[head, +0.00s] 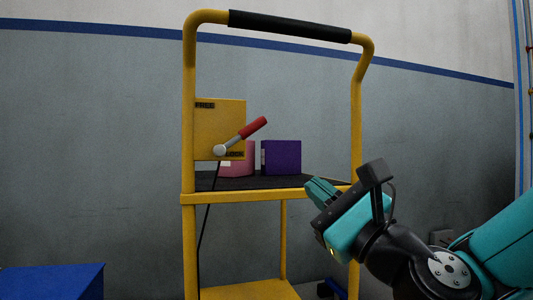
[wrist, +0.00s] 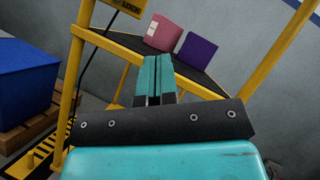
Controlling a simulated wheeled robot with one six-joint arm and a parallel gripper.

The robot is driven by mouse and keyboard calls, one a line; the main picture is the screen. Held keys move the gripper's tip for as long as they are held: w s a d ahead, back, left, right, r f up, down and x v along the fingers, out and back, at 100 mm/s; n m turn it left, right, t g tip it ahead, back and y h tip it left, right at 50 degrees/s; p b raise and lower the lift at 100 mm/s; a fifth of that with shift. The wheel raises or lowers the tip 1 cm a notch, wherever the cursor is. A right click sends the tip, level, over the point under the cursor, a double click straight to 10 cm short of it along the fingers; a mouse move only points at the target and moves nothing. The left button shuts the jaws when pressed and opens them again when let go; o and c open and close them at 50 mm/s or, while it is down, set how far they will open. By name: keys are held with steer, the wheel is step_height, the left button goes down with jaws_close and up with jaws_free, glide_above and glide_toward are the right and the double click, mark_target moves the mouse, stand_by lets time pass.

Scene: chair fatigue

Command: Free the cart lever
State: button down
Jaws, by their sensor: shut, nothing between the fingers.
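The cart lever (head: 253,128) has a red grip on a grey shaft and a round pivot. It is mounted on a yellow plate (head: 213,125) at the left post of the yellow cart (head: 188,240). The lever tilts up to the right. My gripper (head: 310,184) is shut and empty, right of and below the lever, near the shelf's front edge. In the wrist view, my gripper (wrist: 154,60) has its fingers together; the lever is out of frame there.
A pink box (head: 237,160) and a purple box (head: 281,158) stand on the dark shelf (head: 310,180). A black cable (head: 206,222) hangs below the plate. A blue box (head: 52,283) is at lower left, on a wooden pallet (wrist: 40,120) in the wrist view.

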mark_target(243, 133)
steer(key=shift+r, duration=0.1)
steer(key=s+a+r+p+x, duration=0.1)
steer(key=s+r+p+x, duration=0.1)
steer(key=p+x, duration=1)
steer(key=shift+w+a+r, duration=0.15)
steer(key=shift+w+r, duration=0.05)
steer(key=shift+w, duration=0.1)
